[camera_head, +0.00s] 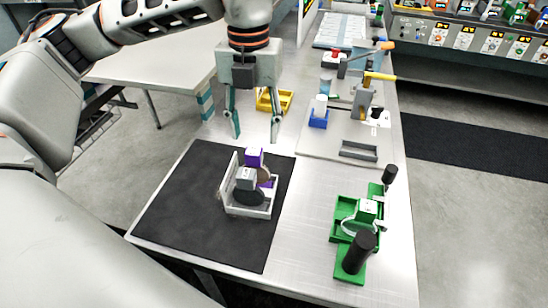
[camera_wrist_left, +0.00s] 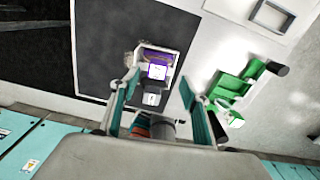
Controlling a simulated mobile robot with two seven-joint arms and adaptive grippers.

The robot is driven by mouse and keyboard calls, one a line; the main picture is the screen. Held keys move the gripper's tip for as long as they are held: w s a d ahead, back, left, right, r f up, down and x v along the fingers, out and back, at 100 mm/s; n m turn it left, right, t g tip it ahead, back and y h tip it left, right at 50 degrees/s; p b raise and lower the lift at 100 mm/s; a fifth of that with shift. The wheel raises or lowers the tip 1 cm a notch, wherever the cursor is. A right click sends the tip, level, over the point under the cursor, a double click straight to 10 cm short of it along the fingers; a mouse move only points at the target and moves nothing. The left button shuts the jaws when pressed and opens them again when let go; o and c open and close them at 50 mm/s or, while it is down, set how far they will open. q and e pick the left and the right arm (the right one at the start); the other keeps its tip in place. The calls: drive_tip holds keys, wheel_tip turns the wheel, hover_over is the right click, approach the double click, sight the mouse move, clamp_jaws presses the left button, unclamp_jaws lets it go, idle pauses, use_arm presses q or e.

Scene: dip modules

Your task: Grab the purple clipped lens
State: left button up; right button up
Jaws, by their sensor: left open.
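The purple clipped lens (camera_head: 255,157) stands in a white open-topped holder (camera_head: 247,210) on the black mat (camera_head: 170,215). A second lens with a grey clip (camera_head: 246,179) stands in front of it and hides part of its disc. In the left wrist view, the purple clip (camera_wrist_left: 157,70) shows just beyond the grey clip (camera_wrist_left: 151,98). My left gripper (camera_head: 256,137) points down with its fingers spread and nothing between them. It is above and behind the holder, apart from the lens. In the left wrist view, its fingertips (camera_wrist_left: 160,81) frame the holder. My right gripper is not in view.
A green fixture (camera_head: 350,215) with black cylinders stands on the metal table to the right. A yellow tray (camera_head: 274,101), a blue block (camera_head: 318,119) and a grey frame (camera_head: 358,151) lie farther back. The mat around the holder is clear.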

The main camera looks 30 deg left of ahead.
sight(253, 151)
use_arm(q)
drive_tip(key=shift+w, duration=0.1)
drive_tip(key=shift+f, duration=0.35)
drive_tip(key=shift+s+a+f, duration=0.1)
drive_tip(key=shift+s+f, duration=0.1)
drive_tip(key=shift+f, duration=0.4)
drive_tip(key=shift+s+f, duration=0.15)
drive_tip(key=shift+f, duration=0.45)
wheel_tip(253, 151, down, 3)
drive_tip(key=shift+s+f+p, duration=0.1)
drive_tip(key=shift+f+p, duration=0.1)
drive_tip(key=shift+p, duration=0.2)
drive_tip(key=shift+f, duration=0.55)
clamp_jaws()
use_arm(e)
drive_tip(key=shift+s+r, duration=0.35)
